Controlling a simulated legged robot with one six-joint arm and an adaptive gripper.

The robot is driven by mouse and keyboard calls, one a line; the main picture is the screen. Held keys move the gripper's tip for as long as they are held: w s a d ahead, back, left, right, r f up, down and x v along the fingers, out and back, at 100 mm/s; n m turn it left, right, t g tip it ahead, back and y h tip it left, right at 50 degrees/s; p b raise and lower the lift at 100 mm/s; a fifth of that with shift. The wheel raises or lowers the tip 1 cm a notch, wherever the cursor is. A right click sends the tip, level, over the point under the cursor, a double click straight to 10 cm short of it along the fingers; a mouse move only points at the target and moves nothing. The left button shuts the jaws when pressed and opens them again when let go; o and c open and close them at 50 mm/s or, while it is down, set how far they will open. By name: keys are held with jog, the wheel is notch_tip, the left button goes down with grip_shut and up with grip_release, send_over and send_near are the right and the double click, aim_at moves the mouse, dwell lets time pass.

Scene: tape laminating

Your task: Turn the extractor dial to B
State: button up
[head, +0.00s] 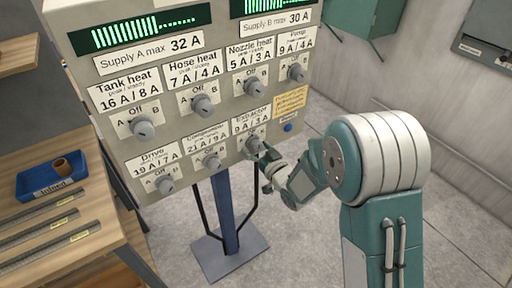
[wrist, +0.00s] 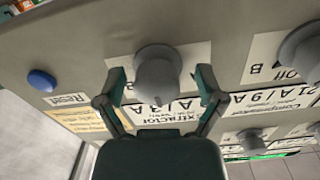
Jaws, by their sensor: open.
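The extractor dial (wrist: 158,78) is a grey knob on the panel, under a label reading "Extractor 9 A / 3 A". In the wrist view, upside down, it sits between the two fingers of my gripper (wrist: 160,85). The fingers are open, one on each side, with a visible gap to the knob. In the head view the extractor dial (head: 252,146) is at the lower right of the panel, partly covered by my gripper (head: 262,158). Its A, Off and B marks are mostly hidden, so I cannot tell its setting.
The compressor dial (head: 211,161) is just left of the extractor dial, and the drive dial (head: 165,185) is further left. A blue Reset button (wrist: 41,80) is close by. The nozzle heat dial (head: 251,87) is above. A blue tray (head: 50,188) lies on the wooden bench at left.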

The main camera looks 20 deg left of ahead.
jog(key=shift+d+r, duration=0.1)
jog(key=shift+d, duration=0.2)
jog(key=c, duration=1.2)
jog(key=shift+o, duration=0.2)
jog(key=shift+m, duration=0.3)
jog(key=m, duration=0.4)
jog(key=shift+m, duration=2.1)
jog(key=shift+w, duration=0.1)
jog(key=o, duration=1.2)
jog(key=shift+d, duration=0.1)
jog(key=shift+c, duration=0.2)
